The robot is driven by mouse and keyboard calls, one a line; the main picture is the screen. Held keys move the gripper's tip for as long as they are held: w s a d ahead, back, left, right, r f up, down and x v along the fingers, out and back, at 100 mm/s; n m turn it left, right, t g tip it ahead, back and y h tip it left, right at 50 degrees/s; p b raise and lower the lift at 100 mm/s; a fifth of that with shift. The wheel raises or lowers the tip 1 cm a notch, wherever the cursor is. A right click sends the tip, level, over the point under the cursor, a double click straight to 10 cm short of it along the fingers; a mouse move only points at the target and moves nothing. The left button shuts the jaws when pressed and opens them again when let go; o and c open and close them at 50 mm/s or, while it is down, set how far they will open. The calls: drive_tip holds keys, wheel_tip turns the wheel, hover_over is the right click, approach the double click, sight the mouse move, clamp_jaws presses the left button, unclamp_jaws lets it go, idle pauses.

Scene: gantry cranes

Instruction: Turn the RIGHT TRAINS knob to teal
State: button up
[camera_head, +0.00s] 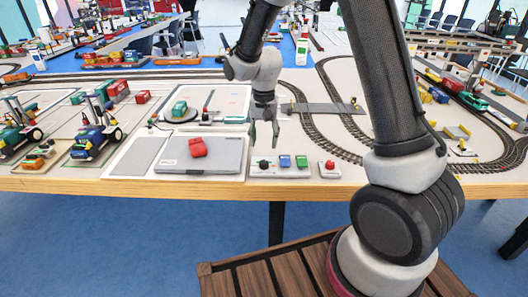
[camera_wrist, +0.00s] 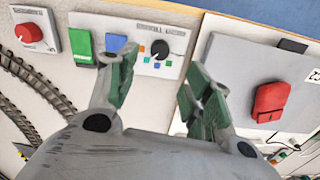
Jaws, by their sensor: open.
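A black round knob (camera_head: 264,163) sits on a white control panel (camera_head: 256,172) at the table's front edge. In the wrist view the knob (camera_wrist: 159,48) has small coloured squares around it, teal and orange among them. Its pointer direction and the panel's lettering are too small to read. My gripper (camera_head: 264,134) is open and empty, above and behind the knob. In the wrist view my gripper's green-tipped fingers (camera_wrist: 158,86) are spread apart, with the knob beyond the gap between them, touching neither.
Blue (camera_head: 284,161) and green (camera_head: 301,161) buttons share the knob's panel. A red knob (camera_head: 330,164) stands on a separate small panel to the right. A grey plate (camera_head: 222,157) with a red block (camera_head: 197,147) lies to the left. Curved rail track (camera_head: 312,131) runs behind the panels.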

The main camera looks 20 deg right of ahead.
drive_tip(key=shift+r, duration=1.45)
